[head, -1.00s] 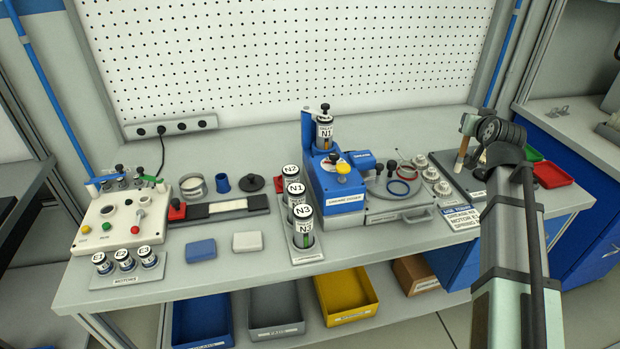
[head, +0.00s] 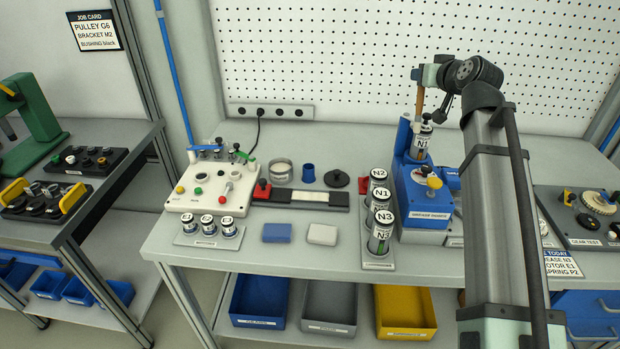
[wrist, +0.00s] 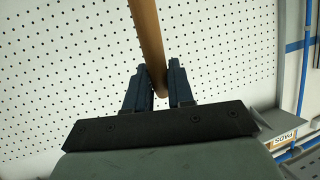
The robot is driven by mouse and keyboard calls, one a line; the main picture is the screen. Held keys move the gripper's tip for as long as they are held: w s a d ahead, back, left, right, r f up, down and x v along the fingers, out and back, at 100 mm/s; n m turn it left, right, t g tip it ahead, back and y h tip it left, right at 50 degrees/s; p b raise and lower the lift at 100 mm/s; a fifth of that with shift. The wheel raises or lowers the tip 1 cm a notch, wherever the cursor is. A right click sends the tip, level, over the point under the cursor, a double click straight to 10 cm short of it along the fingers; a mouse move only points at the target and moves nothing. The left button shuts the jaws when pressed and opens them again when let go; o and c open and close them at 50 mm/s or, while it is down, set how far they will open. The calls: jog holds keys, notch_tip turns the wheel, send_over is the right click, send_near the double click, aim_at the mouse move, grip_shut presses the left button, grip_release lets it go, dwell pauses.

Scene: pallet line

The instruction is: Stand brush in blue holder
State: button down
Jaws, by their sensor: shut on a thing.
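My gripper (wrist: 159,88) is shut on the wooden handle of the brush (wrist: 146,40). In the head view the brush handle (head: 420,102) hangs down from my gripper (head: 422,84), close to upright, above and in front of the blue grease machine. The bristle end cannot be made out in either view. The blue holder (head: 308,173) is a small open blue cup standing on the bench, left of my gripper and well apart from it.
A steel round tin (head: 281,171) stands left of the holder and a dark knobbed lid (head: 337,178) right of it. A black strip block (head: 300,197) lies in front. Labelled canisters (head: 380,218) and the blue machine (head: 422,195) stand to the right.

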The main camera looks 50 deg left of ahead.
jog(key=s+a+n+g, duration=0.2)
jog(key=s+a, duration=0.9)
jog(key=a, duration=0.4)
jog(key=s+a+f, duration=0.5)
jog(key=a+f, duration=0.4)
jog(key=a, duration=0.2)
notch_tip(320, 180, down, 10)
jog(key=shift+w+d+r+t+y, duration=0.15)
jog(key=shift+w+r+t+y, duration=0.15)
jog(key=shift+y, duration=0.1)
jog(key=shift+f+m, duration=0.3)
jog(key=shift+f, duration=0.35)
jog(key=c, duration=1)
grip_release()
jog(key=shift+r, duration=0.1)
